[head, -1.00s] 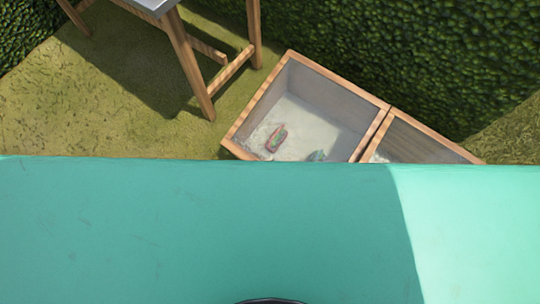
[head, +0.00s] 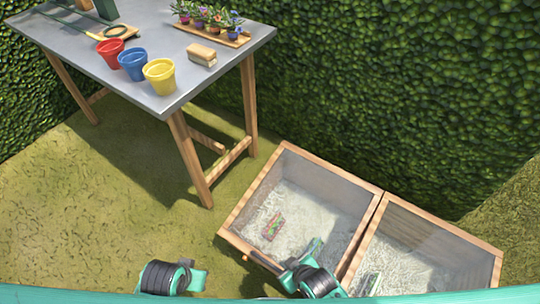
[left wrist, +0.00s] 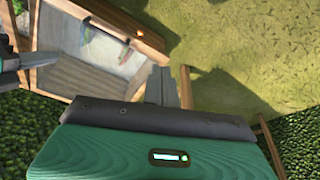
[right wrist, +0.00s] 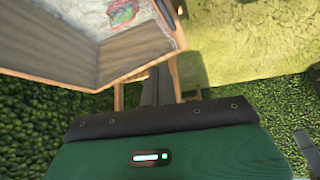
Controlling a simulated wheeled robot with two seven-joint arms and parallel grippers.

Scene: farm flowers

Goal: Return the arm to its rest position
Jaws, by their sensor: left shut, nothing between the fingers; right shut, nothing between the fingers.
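My right gripper shows in the right wrist view (right wrist: 158,88), its grey fingers together and empty beside the wooden box. In the head view, my right arm is at the lower middle, over the front edge of the left wooden box (head: 365,225); its fingers are hard to make out. My left gripper shows in the left wrist view (left wrist: 168,88), its fingers together with nothing between them. In the head view, my left arm is at the bottom, above the grass left of the boxes; its fingers are not clear there.
The right wooden box (head: 497,262) adjoins the left. A small colored packet (head: 273,227) lies on pale material inside the left box. A grey-topped table (head: 215,70) bears red (head: 111,53), blue (head: 132,64) and yellow (head: 159,76) pots. A hedge (head: 400,80) stands behind; grass (head: 90,210) is open at left.

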